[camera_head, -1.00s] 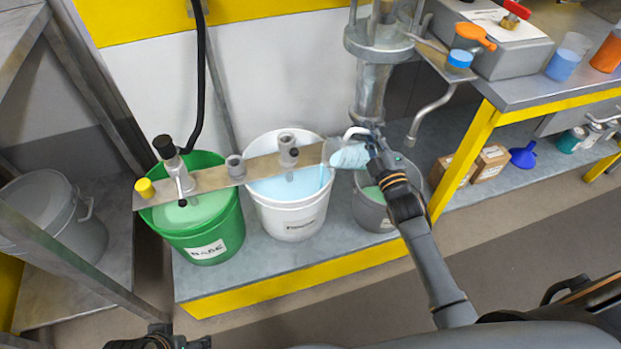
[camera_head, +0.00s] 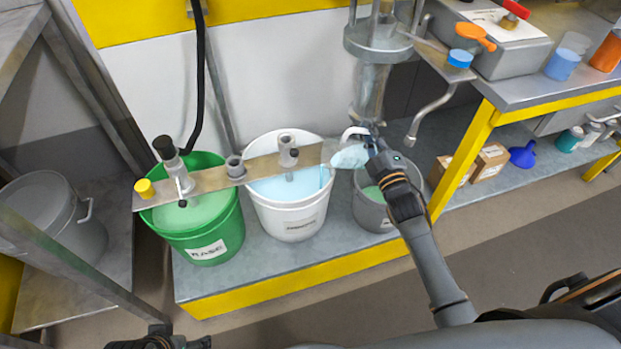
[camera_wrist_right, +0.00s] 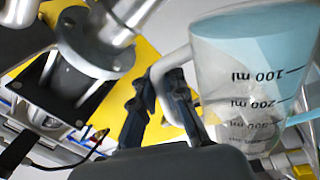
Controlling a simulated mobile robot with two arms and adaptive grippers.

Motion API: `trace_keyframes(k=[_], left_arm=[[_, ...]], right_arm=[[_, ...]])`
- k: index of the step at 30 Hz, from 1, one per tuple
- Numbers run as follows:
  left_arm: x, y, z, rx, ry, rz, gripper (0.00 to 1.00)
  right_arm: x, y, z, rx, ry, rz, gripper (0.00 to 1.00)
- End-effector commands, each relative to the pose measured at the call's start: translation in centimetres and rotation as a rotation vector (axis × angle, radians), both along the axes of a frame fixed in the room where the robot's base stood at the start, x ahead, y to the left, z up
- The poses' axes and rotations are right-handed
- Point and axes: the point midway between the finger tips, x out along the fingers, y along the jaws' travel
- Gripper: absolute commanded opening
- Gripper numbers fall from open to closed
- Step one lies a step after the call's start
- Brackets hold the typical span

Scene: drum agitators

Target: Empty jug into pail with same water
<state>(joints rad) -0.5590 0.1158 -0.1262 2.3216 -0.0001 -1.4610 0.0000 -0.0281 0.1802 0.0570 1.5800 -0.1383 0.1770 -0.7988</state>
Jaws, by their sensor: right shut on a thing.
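My right gripper (camera_head: 376,150) is shut on the handle of a clear jug (camera_head: 345,154) holding light blue water. The jug is tipped over with its mouth to the left, above the right rim of the white pail (camera_head: 300,220). A thin blue stream falls from it into that pail, which holds similar light blue water (camera_head: 285,187). In the right wrist view the jug (camera_wrist_right: 240,105) shows ml marks, with blue water (camera_wrist_right: 265,45) toward its mouth. My left gripper (camera_head: 158,338) is at the bottom left edge, partly cut off; its jaws are unclear.
A green pail (camera_head: 210,237) labelled BASE stands left, and a grey pail (camera_head: 372,213) with green liquid stands right. A metal bar (camera_head: 215,178) with fittings crosses the green and white pails. A steel column (camera_head: 371,90) stands behind the jug. A workbench (camera_head: 520,93) is at right.

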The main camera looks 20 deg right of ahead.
Motion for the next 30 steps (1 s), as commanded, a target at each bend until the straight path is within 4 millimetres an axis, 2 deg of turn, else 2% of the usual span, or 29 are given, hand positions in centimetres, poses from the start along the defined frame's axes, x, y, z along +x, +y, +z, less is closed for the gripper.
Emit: trace_keyframes(k=[30], left_arm=[[0.26,-0.05,-0.63,0.000,0.002,-0.001,0.82]], right_arm=[[-0.27,0.16,0.69,-0.052,-0.006,-0.001,0.00]])
